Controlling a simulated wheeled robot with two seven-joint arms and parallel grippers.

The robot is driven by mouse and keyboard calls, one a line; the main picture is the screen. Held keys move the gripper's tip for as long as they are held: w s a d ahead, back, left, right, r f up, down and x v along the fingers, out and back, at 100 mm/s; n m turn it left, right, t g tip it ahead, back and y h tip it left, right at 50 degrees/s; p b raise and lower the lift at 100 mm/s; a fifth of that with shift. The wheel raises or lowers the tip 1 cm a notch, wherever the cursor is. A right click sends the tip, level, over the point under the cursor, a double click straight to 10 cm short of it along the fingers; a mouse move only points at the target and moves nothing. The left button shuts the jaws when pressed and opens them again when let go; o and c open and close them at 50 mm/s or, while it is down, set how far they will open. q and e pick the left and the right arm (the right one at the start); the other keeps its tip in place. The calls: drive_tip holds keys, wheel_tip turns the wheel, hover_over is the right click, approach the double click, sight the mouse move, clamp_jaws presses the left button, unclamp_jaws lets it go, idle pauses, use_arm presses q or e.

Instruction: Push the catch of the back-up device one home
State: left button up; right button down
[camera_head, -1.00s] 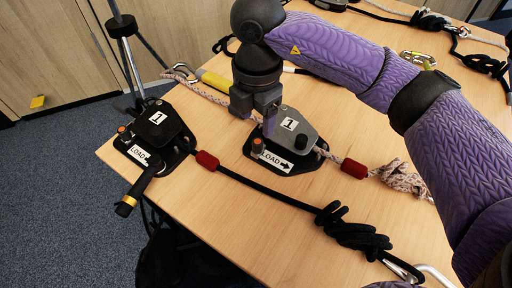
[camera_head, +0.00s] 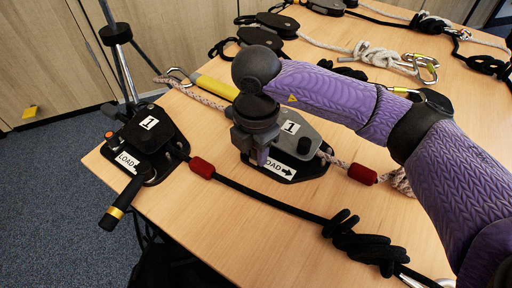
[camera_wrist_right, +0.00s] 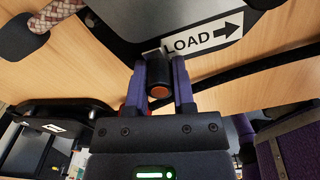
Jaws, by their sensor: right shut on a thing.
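A grey device marked 1 (camera_head: 313,138) lies on the table on a dark base plate, with a LOAD arrow label that also shows in the wrist view (camera_wrist_right: 203,38). My right gripper (camera_head: 262,157) is at its left side. In the wrist view my right gripper (camera_wrist_right: 160,75) is shut on a short black catch with an orange end (camera_wrist_right: 159,92), one finger on each side. In the head view the gripper hides this catch. A black device marked 1 (camera_head: 150,135), with a black handle, sits at the left table corner. My left gripper is not in view.
A black rope with a red sleeve (camera_head: 202,168) runs from the black device to a knot (camera_head: 360,241). A patterned rope passes the grey device to another red sleeve (camera_head: 362,174). More devices (camera_head: 268,28) and carabiners (camera_head: 425,67) lie at the back.

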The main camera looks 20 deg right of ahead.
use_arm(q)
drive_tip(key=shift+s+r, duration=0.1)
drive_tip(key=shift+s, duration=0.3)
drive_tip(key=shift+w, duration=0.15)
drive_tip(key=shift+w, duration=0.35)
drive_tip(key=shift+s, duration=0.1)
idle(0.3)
